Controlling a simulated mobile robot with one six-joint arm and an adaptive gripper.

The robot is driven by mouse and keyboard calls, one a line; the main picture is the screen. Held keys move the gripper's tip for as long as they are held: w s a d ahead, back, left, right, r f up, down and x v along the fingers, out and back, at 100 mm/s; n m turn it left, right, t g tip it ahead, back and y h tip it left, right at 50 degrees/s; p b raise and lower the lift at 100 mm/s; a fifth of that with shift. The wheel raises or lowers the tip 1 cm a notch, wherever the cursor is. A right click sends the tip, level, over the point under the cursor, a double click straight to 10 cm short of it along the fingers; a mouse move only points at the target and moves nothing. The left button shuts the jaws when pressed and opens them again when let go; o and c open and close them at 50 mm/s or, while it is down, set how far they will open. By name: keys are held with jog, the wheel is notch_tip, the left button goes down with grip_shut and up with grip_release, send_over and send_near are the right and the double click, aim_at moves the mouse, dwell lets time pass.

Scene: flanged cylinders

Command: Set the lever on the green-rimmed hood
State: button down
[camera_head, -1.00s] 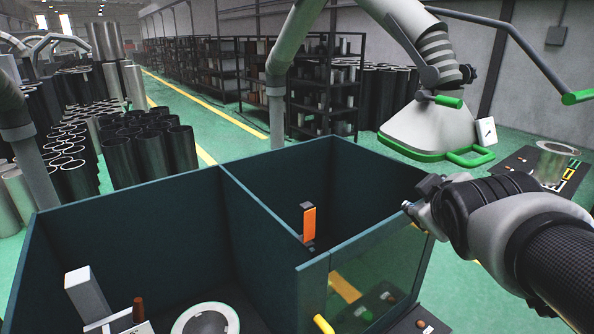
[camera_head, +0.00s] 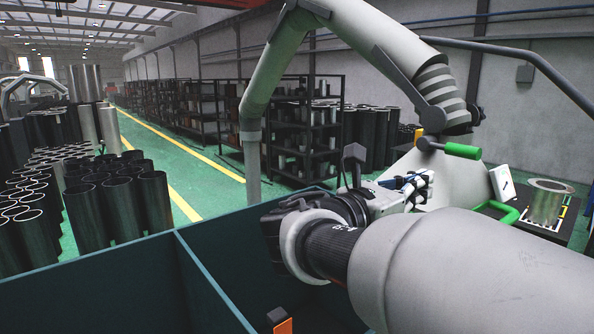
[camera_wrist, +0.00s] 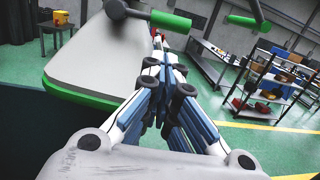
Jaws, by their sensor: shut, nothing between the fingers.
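The pale grey hood (camera_head: 455,180) hangs on a jointed duct arm at the right, and my arm hides much of it and most of its green rim (camera_head: 508,214). A green-handled bar (camera_head: 455,149) sticks out at its top; it also shows in the wrist view (camera_wrist: 171,20). A white box (camera_head: 502,182) with a small dark lever-like mark sits on the hood's right side. My gripper (camera_head: 430,177) is shut and empty in front of the hood. In the wrist view, my fingertips (camera_wrist: 158,48) are beside the hood's right edge, below the green handle. Contact cannot be told.
Dark green booth walls (camera_head: 110,285) stand below my arm, with an orange piece (camera_head: 284,326) inside. A dark table (camera_head: 548,228) with a metal cylinder (camera_head: 545,205) stands at the right. A grey bar (camera_head: 520,65) crosses overhead. Racks (camera_wrist: 275,80) stand beyond the gripper.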

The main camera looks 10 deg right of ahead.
aim_at(451, 148)
jog(key=x, duration=0.9)
jog(key=shift+s+d+b, duration=0.15)
jog(key=shift+d+b, duration=0.15)
jog(key=shift+b, duration=0.05)
jog(key=shift+r, duration=0.1)
jog(key=shift+s+r+n+p, duration=0.15)
jog(key=shift+r+n+p, duration=0.15)
jog(key=shift+p, duration=0.45)
